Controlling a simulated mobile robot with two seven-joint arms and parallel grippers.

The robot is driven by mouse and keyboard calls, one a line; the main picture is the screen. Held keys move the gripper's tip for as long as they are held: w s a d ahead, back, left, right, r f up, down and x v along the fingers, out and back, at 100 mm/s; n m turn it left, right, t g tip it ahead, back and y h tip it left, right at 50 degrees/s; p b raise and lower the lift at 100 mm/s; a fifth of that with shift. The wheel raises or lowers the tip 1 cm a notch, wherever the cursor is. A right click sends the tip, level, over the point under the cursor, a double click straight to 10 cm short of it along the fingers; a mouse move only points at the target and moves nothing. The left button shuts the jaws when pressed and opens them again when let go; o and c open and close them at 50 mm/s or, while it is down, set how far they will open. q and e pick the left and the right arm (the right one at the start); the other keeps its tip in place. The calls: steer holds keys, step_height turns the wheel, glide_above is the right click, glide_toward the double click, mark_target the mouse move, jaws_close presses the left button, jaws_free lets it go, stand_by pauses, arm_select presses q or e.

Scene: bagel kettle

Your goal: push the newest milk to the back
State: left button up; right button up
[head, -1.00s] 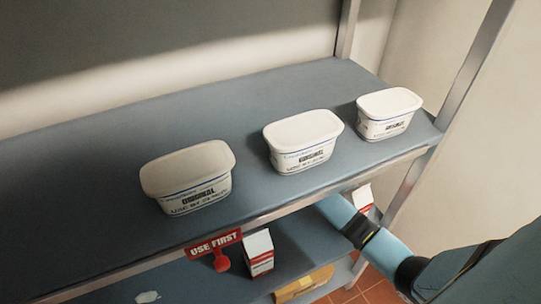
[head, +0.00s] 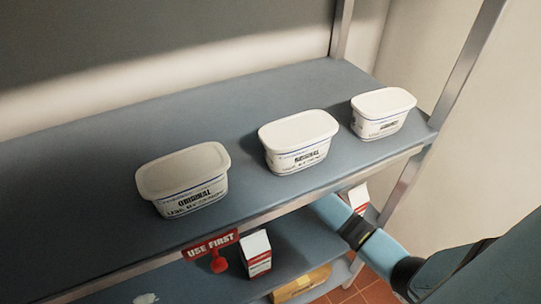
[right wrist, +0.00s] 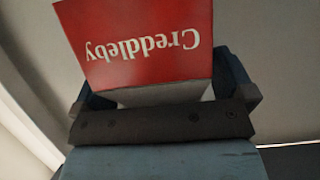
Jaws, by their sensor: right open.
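A red and white milk carton (head: 256,252) stands on the lower shelf near its front edge, beside the sign. A second red and white carton (head: 358,196) shows partly behind my right arm, under the upper shelf's right end. In the right wrist view, a carton with a red "Creddleby" face (right wrist: 145,45) fills the space in front of my right gripper (right wrist: 160,88). The gripper is open, with one finger on each side of the carton; I cannot tell whether they touch it. The upper shelf hides this gripper in the head view. My left gripper is not in view.
Three white tubs, left (head: 183,180), middle (head: 298,142) and right (head: 383,113), stand on the upper shelf (head: 90,170). A red "USE FIRST" sign (head: 210,245) hangs at its front edge. A yellowish block (head: 300,284) lies low, near a metal post (head: 402,190).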

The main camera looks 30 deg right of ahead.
arm_select(q)
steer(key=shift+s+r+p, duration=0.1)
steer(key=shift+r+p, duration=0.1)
steer(key=shift+p, duration=0.55)
arm_select(e)
steer(key=d+v, duration=0.1)
steer(key=v, duration=1.2)
steer(key=shift+s+a+r, duration=0.2)
steer(key=shift+a, duration=0.25)
